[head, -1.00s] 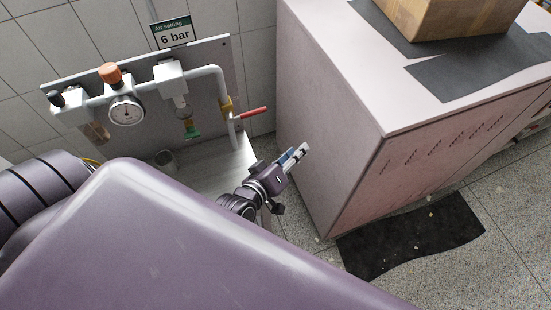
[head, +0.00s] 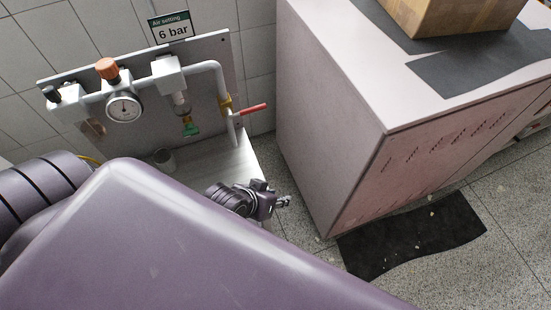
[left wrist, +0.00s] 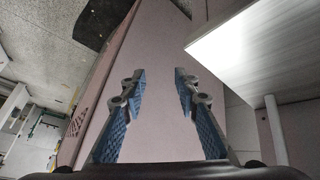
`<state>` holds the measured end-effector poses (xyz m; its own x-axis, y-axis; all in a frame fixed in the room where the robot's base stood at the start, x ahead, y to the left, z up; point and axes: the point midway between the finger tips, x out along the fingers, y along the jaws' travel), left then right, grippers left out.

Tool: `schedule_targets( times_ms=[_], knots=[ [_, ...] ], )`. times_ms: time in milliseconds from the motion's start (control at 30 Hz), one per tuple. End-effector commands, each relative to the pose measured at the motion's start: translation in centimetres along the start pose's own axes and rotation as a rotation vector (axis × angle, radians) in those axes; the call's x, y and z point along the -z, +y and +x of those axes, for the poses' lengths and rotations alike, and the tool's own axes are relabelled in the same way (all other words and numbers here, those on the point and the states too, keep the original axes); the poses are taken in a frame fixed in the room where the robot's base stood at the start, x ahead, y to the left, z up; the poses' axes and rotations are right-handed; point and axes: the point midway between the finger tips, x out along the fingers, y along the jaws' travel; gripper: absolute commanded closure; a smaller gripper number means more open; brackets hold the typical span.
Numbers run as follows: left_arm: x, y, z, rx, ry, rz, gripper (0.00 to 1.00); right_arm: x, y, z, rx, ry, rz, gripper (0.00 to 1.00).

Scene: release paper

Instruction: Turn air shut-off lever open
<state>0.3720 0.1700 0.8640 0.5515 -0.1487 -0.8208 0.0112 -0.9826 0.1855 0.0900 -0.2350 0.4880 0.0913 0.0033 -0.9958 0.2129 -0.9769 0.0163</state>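The red air shut-off lever (head: 250,110) sticks out to the right from the pipe beside a yellow valve body (head: 226,104) on the wall panel. It points right and slightly up, across the vertical pipe. My left gripper (head: 283,202) is below and right of the lever, well apart from it, and lower than the valve. In the left wrist view my left gripper (left wrist: 158,85) has its two blue-padded fingers spread, with nothing between them. The lever does not show in the left wrist view. My right gripper is in neither view.
A pink cabinet (head: 325,130) bounds the space on the right.

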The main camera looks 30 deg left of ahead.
Motion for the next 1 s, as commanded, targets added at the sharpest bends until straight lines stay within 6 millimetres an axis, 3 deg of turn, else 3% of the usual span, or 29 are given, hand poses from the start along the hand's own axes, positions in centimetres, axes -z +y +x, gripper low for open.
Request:
schedule_targets(
  times_ms=[400, 567, 667, 800, 1000],
  knots=[
    [-0.8, -0.3, 0.2, 0.009, -0.024, 0.02, 0.71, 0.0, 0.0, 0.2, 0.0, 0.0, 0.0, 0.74],
    [-0.3, 0.3, 1.2, -0.013, 0.01, -0.006, 0.88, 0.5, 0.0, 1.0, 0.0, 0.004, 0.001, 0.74],
    [1.4, 1.9, 3.2, -0.078, 0.103, -0.081, 0.99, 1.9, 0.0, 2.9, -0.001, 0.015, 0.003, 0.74],
    [5.9, 5.4, 5.9, -0.248, 0.312, -0.278, 1.0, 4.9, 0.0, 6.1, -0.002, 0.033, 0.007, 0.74],
    [12.6, 8.7, 6.0, -0.56, 0.6, -0.62, 1.0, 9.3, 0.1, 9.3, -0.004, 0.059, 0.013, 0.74]
  ],
)
